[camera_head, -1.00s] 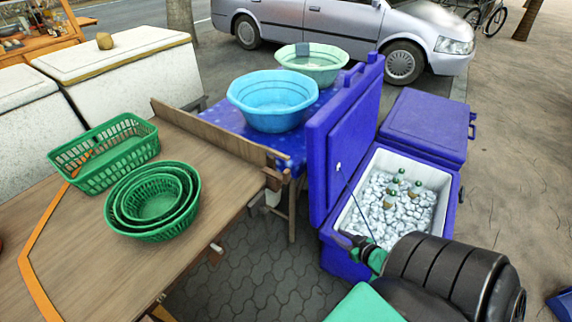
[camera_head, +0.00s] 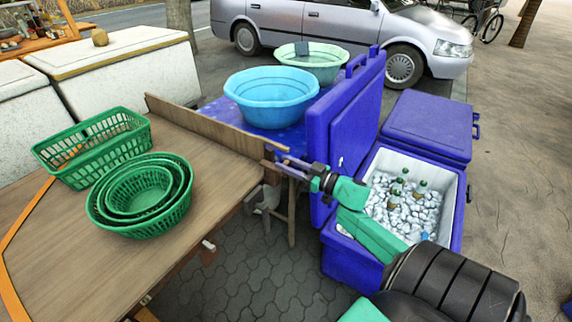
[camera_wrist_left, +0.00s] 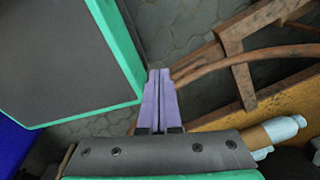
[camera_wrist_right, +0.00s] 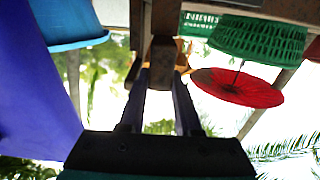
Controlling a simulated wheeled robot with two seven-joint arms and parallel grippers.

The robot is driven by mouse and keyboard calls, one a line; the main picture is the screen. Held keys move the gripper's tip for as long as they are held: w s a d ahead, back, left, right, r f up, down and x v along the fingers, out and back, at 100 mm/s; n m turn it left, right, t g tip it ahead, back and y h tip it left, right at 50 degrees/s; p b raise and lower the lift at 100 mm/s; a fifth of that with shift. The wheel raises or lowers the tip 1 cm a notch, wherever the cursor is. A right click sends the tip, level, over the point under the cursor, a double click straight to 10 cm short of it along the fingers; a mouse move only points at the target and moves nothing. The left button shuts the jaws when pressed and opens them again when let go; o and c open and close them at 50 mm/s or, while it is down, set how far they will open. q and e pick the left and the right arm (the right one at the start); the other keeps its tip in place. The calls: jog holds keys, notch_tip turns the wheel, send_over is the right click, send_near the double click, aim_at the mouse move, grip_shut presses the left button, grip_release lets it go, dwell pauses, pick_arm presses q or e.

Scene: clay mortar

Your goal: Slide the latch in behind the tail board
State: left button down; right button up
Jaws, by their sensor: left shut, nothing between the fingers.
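The tail board (camera_head: 205,124) is a long wooden board standing upright along the table's far edge. At its right end, by the table corner, is a brown wooden piece (camera_wrist_right: 162,62) that may be the latch; the fingers hide much of it in the head view. My right gripper (camera_head: 277,164) reaches this corner from the right. In the right wrist view its two fingers stand apart, with the brown piece at or between their tips; contact is unclear. My left gripper (camera_wrist_left: 160,72) shows only in its wrist view, shut and empty above grey paving.
Green baskets (camera_head: 140,195) stand on the wooden table (camera_head: 75,235). Blue basin (camera_head: 272,97) and pale green basin (camera_head: 312,63) sit behind the board. The open blue cooler (camera_head: 345,255) with ice and bottles, its lid upright, lies close beside my right arm.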

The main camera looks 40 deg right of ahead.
jog(key=shift+w, duration=0.2)
grip_shut()
dwell(1.3)
